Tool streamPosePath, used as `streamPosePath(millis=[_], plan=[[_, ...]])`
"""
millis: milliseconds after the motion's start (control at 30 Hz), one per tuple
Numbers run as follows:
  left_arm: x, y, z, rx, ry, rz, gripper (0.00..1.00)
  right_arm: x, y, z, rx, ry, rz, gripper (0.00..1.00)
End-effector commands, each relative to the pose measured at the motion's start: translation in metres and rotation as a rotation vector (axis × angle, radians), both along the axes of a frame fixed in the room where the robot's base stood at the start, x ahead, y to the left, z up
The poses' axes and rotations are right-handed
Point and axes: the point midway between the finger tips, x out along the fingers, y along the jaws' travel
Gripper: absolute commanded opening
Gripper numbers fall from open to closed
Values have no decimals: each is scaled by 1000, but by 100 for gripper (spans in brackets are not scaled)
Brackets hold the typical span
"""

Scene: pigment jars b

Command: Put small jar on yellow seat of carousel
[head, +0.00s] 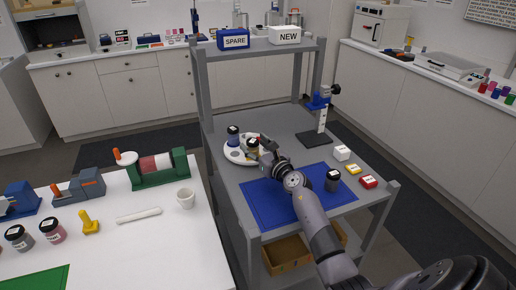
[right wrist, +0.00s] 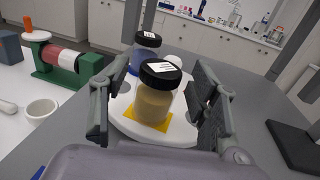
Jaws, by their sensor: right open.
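A jar of ochre pigment with a black lid (right wrist: 155,103) stands upright on the yellow seat (right wrist: 158,127) of the white carousel (right wrist: 182,136). In the head view the carousel (head: 232,157) sits on the grey bench, and the ochre jar (head: 252,147) is partly hidden by my gripper. My right gripper (head: 258,150) is open, with a finger on each side of the ochre jar and visible gaps to it. A blue jar with a black lid (right wrist: 147,46) stands behind it on the carousel. My left gripper is out of view.
A dark jar (head: 332,181) stands on the blue mat (head: 270,205). A stand with a blue clamp (head: 321,120) is behind. A shelf with SPARE and NEW bins (head: 285,36) rises over the bench.

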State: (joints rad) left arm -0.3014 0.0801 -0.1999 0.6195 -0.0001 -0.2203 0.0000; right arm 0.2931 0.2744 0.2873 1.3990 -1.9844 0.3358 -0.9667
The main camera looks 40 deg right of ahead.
Motion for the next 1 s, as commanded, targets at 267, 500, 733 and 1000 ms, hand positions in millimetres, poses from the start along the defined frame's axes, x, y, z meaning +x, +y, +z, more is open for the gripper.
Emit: streamPosePath(millis=[267, 500, 733, 1000], plan=[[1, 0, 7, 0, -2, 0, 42, -33, 2, 2, -2, 2, 0, 55], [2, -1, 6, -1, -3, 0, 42, -84, 4, 1, -1, 2, 0, 55], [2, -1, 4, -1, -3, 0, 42, -114, 5, 2, 1, 0, 0, 55], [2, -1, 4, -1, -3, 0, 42, -120, 6, 3, 0, 0, 0, 55]])
